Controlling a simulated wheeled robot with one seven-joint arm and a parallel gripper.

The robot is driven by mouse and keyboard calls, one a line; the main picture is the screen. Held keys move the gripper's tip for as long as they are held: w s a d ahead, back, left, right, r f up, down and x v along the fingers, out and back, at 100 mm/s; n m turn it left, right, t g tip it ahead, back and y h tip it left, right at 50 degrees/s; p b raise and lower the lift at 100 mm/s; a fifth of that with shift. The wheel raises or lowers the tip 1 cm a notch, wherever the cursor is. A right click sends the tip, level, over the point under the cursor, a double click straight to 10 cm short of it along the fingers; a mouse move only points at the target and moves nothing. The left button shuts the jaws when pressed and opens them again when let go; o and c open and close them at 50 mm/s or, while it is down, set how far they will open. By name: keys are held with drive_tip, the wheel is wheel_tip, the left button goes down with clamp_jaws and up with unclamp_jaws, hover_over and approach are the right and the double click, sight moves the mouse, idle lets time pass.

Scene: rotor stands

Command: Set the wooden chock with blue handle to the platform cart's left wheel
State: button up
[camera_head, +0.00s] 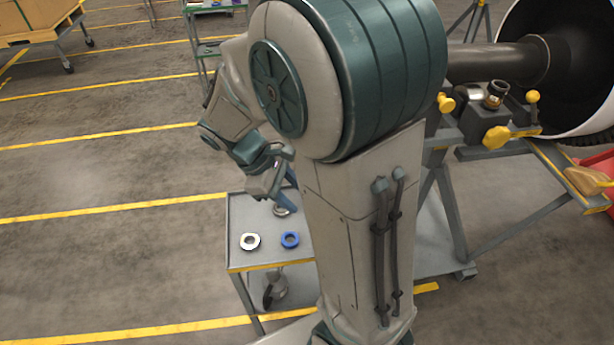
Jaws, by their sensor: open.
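A platform cart (82,12) with a wooden load stands at the far upper left, cut off by the picture's edge. Two of its caster wheels show, a nearer one (68,66) and a farther one (90,42). I see no wooden chock with a blue handle in this view; my own arm hides part of the middle. My gripper (284,203) is above the small grey trolley, pointing down, open, with nothing visible between its fingers. Its fingers are partly hidden by my arm.
A rotor stand (448,205) with yellow knobs is at the right. The floor at left is clear, with yellow lines.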

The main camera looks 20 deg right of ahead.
drive_tip(key=w+a+f+n+t+h, duration=0.1)
drive_tip(key=w+f+n+h, duration=0.2)
drive_tip(key=w+n+h, duration=0.1)
drive_tip(key=w+a+f+n+t+h, duration=0.1)
drive_tip(key=w+a+f+n+h, duration=0.1)
drive_tip(key=w+f+n+h, duration=0.2)
drive_tip(key=w+a+f+n+t+h+b, duration=0.1)
drive_tip(key=w+f+n+t+h, duration=0.1)
drive_tip(key=n, duration=0.5)
drive_tip(key=shift+w+a+f+h, duration=0.15)
drive_tip(key=shift+w+f+h, duration=0.15)
drive_tip(key=shift+w+h, duration=0.25)
drive_tip(key=shift+w+a+f+h, duration=0.1)
drive_tip(key=shift+w+f+h, duration=0.2)
drive_tip(key=shift+w, duration=0.3)
drive_tip(key=shift+w+a+f+h, duration=0.15)
drive_tip(key=shift+w+f+h, duration=0.1)
drive_tip(key=shift+w+h, duration=0.3)
drive_tip(key=shift+n, duration=0.3)
drive_tip(key=d, duration=0.4)
drive_tip(key=w+d, duration=0.1)
drive_tip(key=d, duration=0.4)
drive_tip(key=w+d+p, duration=0.1)
drive_tip(key=d, duration=0.3)
drive_tip(key=shift+d, duration=0.3)
clamp_jaws()
drive_tip(key=shift+a, duration=0.1)
